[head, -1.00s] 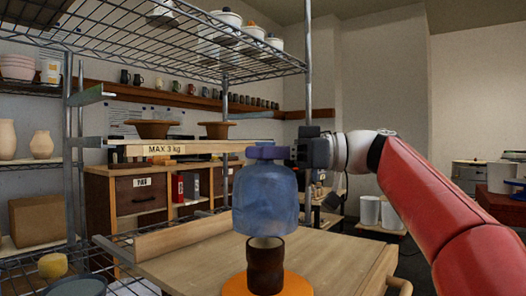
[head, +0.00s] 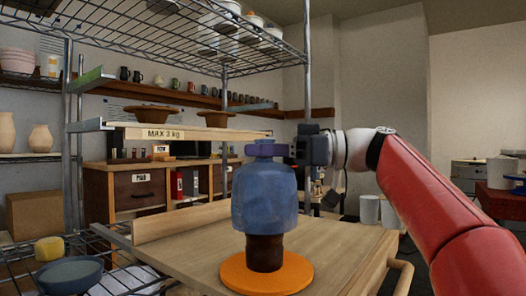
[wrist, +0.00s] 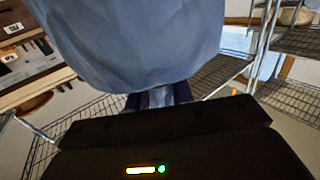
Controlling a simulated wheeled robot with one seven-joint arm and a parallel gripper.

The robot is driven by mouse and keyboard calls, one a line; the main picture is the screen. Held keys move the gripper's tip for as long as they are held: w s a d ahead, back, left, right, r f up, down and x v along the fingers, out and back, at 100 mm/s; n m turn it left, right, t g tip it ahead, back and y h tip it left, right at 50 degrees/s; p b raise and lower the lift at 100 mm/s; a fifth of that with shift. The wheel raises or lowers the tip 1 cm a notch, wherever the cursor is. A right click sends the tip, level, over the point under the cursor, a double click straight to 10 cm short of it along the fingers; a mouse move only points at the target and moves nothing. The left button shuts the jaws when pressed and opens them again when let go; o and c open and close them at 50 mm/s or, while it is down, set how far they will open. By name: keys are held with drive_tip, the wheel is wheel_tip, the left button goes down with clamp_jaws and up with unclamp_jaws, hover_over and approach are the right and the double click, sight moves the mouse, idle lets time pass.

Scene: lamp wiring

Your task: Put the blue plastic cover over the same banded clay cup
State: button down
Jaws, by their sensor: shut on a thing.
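The blue plastic cover (head: 264,200) hangs upright in the head view, held by its top knob by my gripper (head: 284,150). It also fills the upper part of the wrist view (wrist: 135,40). My gripper is shut on the cover's knob; the fingertips are mostly hidden. The dark brown clay cup (head: 264,254) stands on an orange round disc (head: 240,278) on the wooden table. The cover's lower edge is down over the cup's upper part, and the cup's lower part shows below it. The cup's rim is hidden, and I cannot make out its bands.
The wooden table (head: 190,258) is clear around the disc, with a raised wooden strip along its back left. A wire rack (head: 110,258) at left holds a blue-grey bowl (head: 70,274) and a yellow sponge-like piece (head: 49,249). A shelf marked MAX 3 kg (head: 195,134) is behind.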

drive_tip(key=shift+f+b, duration=3.3)
drive_tip(key=shift+f, duration=0.05)
drive_tip(key=shift+f+b, duration=0.4)
drive_tip(key=c, duration=1.1)
unclamp_jaws()
